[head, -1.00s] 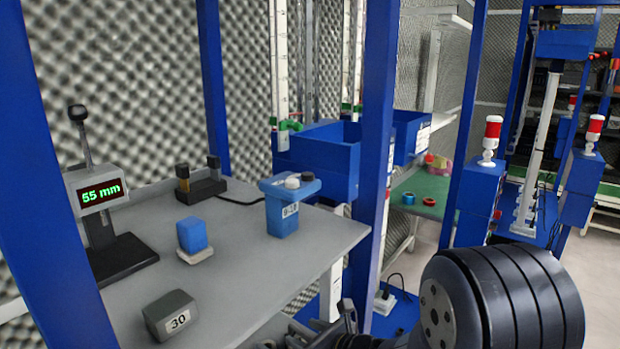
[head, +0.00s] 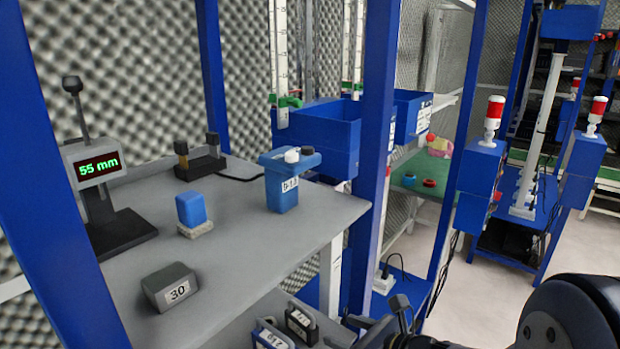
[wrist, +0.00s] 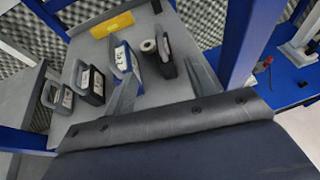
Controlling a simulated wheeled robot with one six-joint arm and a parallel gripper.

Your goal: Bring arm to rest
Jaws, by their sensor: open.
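My gripper (head: 385,325) shows partly at the lower edge of the head view, right of the grey table's front corner. In the wrist view my gripper (wrist: 163,88) has its two grey fingers spread apart with no object held between them. Beyond the fingers lies a grey shelf (wrist: 92,45) with several labelled holders. A dark holder (wrist: 165,58) with a pale roll beside it shows between the fingers. Whether the fingers touch anything there cannot be told. My black arm link (head: 575,315) fills the lower right of the head view.
The grey table (head: 245,245) carries a blue block (head: 191,209), a grey block marked 30 (head: 170,287), a blue holder (head: 283,180) and a gauge reading 55 mm (head: 97,165). A blue post (head: 372,150) stands near my gripper. Floor (head: 470,300) is clear at right.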

